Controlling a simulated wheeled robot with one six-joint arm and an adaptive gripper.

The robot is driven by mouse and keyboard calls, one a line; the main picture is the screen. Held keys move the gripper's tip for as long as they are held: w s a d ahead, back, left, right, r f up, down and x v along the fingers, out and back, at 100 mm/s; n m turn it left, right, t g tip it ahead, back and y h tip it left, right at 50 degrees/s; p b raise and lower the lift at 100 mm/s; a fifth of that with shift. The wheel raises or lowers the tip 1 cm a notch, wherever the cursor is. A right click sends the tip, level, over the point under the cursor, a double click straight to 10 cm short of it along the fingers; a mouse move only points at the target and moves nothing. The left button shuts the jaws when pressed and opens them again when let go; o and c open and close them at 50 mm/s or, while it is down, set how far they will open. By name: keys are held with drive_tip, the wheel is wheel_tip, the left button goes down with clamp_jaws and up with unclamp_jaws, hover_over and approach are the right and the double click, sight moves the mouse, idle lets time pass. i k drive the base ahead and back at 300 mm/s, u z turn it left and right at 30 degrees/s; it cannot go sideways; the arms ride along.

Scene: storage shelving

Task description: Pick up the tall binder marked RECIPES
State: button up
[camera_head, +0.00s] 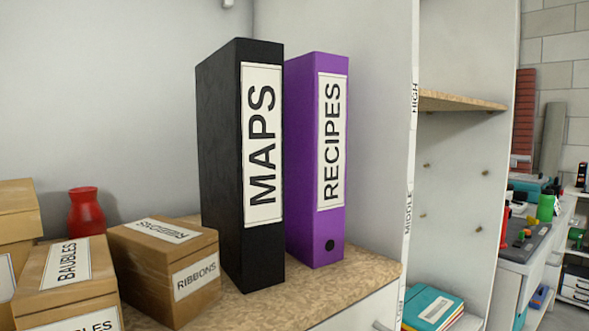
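The tall purple binder (313,238) marked RECIPES stands upright on the wooden shelf (365,277), near the shelf's right end. Its spine, with a white label and a dark finger hole near the bottom, faces me. A tall black binder (222,150) marked MAPS stands upright just to its left and nearer to me, hiding part of its left side. My gripper does not show in this view.
A white upright panel (385,130) stands right of the purple binder. Teal books (432,307) lie lower right.

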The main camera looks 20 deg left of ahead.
sight(317, 83)
drive_tip(key=z, duration=0.55)
drive_tip(key=k, duration=0.75)
drive_tip(key=u, duration=0.1)
